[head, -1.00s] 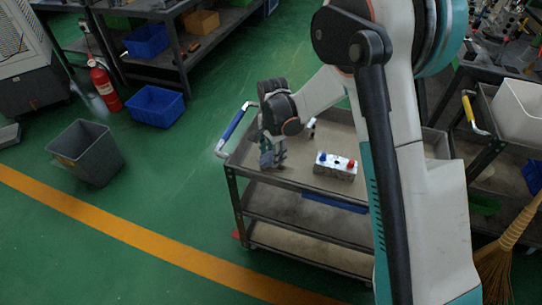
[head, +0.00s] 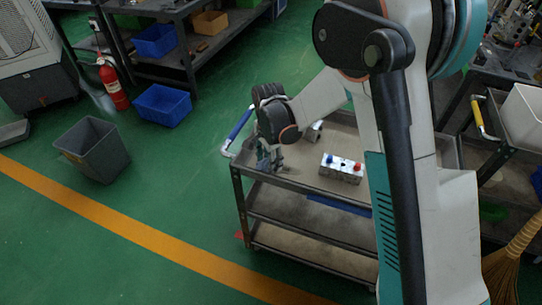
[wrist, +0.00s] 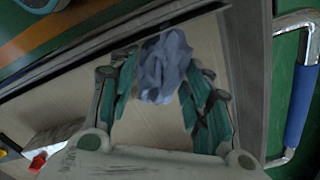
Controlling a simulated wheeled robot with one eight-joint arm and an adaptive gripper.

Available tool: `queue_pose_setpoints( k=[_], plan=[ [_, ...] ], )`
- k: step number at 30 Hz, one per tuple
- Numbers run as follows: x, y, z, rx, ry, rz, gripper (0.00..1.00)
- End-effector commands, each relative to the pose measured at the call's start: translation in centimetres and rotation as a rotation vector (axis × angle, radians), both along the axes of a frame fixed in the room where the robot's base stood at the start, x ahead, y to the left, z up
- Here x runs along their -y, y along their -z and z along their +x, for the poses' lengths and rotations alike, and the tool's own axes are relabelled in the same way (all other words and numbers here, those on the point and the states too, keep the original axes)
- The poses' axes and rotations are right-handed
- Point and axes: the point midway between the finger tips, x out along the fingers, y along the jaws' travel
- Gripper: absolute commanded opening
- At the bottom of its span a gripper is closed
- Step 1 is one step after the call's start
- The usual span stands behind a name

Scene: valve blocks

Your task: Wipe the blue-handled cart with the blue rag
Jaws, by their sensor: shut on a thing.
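The blue-handled cart (head: 300,178) has a flat, tan top tray with a dark rim and two lower shelves. Its blue handle (head: 239,124) is at the left end, and it shows at the right in the wrist view (wrist: 300,104). My gripper (head: 270,168) is low over the left end of the top tray, near the handle. In the wrist view the blue rag (wrist: 165,68) is crumpled between the fingers, and my gripper is shut on it. Whether the rag touches the tray is hard to tell.
A valve block (head: 342,168) with blue and red knobs lies on the cart top, right of my gripper. A grey bin (head: 95,150) and a blue crate (head: 162,103) stand on the floor at left. Another cart with a yellow handle (head: 479,115) is at right.

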Motion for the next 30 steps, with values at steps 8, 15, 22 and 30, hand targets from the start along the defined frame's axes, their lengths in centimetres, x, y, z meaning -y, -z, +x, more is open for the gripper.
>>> queue_pose_setpoints(
  k=[8,15,22,30],
  plan=[
    [0.0,0.0,-0.2,-0.001,-0.001,0.0,0.15],
    [-0.1,-1.3,-0.2,-0.001,-0.001,0.0,0.15],
    [0.0,-3.4,-0.1,-0.001,-0.001,0.0,0.15],
    [0.0,-5.8,-0.1,0.0,0.0,0.0,0.15]
  ],
)
